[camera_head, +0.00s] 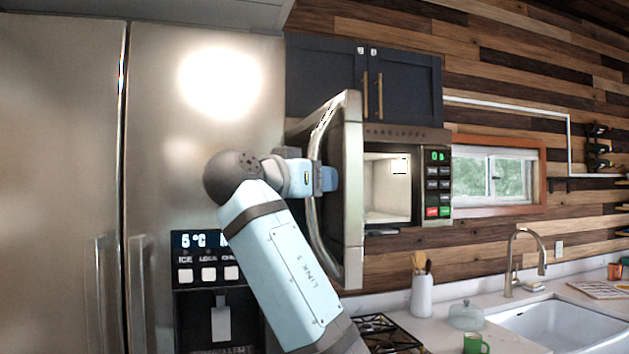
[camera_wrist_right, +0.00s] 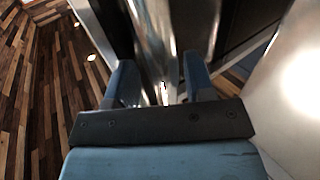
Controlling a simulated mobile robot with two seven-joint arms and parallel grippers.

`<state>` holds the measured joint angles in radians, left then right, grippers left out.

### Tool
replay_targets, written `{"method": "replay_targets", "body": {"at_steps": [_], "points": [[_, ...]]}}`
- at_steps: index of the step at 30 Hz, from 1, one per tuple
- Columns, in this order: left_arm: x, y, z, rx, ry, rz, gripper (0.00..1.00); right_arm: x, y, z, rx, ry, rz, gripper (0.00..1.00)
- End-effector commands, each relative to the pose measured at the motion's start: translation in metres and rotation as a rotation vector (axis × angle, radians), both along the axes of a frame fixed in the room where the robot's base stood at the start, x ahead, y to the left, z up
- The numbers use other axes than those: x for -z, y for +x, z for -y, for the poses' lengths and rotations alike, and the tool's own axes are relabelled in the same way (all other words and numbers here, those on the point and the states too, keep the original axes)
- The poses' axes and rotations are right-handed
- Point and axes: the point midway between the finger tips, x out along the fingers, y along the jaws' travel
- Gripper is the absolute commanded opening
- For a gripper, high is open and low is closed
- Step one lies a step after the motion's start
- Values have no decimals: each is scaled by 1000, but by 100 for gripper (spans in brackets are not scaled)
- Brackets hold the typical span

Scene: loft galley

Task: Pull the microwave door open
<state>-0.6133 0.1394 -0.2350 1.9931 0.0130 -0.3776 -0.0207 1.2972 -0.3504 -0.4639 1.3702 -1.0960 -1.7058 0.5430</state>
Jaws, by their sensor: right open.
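The microwave (camera_head: 428,185) is mounted under dark cabinets, and its door (camera_head: 353,200) stands wide open, swung out to the left, with the lit cavity (camera_head: 385,190) showing. The curved metal door handle (camera_head: 316,228) is on the door's left-facing side. My right gripper (camera_head: 329,179) is at the handle, about mid-height. In the right wrist view my right gripper (camera_wrist_right: 160,85) has its two blue fingers apart, with shiny metal of the door or handle (camera_wrist_right: 155,35) between them. I cannot tell whether either finger touches it. My left gripper is not in view.
A steel fridge (camera_head: 170,120) with a dispenser panel stands close on the left, behind my right arm. Below are a gas hob (camera_head: 383,332), a utensil jar (camera_head: 422,296), a green mug (camera_head: 474,342) and a sink (camera_head: 560,325). Dark cabinets (camera_head: 400,85) hang above.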

Motion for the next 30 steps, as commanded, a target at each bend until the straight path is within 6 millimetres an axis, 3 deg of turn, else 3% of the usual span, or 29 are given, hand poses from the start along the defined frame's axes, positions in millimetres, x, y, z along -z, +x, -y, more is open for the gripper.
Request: {"method": "replay_targets", "body": {"at_steps": [5,18,30], "points": [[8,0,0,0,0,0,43,2,-16,-17,-5,1,1,49],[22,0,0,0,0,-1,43,0,-83,-80,0,-2,4,49],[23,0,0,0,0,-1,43,1,-98,-94,0,0,-1,49]]}}
